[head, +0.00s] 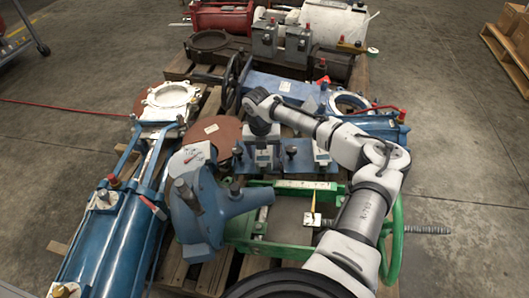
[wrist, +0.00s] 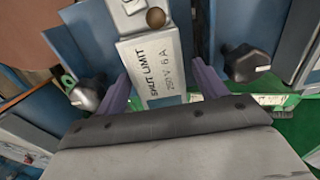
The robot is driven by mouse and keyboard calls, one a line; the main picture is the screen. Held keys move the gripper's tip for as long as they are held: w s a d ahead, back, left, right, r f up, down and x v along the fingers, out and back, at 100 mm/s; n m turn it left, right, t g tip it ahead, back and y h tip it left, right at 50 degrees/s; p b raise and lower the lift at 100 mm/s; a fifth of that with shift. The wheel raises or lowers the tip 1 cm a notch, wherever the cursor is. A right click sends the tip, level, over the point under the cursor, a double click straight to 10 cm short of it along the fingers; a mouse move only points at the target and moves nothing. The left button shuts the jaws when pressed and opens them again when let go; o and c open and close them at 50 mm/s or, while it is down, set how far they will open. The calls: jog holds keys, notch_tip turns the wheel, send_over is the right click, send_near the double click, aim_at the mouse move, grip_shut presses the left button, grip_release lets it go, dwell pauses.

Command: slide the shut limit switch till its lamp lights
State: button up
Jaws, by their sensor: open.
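The shut limit switch (wrist: 152,68) is a pale grey box lettered "SHUT LIMIT 250 V 6 A" in the wrist view. A round brown, unlit-looking dome (wrist: 155,17), perhaps its lamp, sits at its upper end. My gripper (wrist: 163,86) is open, with one purple finger on each side of the box. I cannot tell whether either finger touches it. In the head view the switch (head: 264,157) stands on a blue bracket plate, below my gripper (head: 263,138).
Dark knobs (wrist: 247,64) and (wrist: 86,95) stand close on either side of the switch. A second, similar box (head: 321,152) stands to the right on the bracket plate. A green frame (head: 240,228) with a handwheel and a blue valve body (head: 205,210) crowd the front.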

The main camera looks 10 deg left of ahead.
aim_at(261, 151)
notch_tip(261, 151, up, 13)
jog(key=a+p, duration=0.1)
jog(key=p, duration=0.2)
jog(key=shift+f+p, duration=0.15)
jog(key=shift+p, duration=0.15)
jog(key=shift+s, duration=0.1)
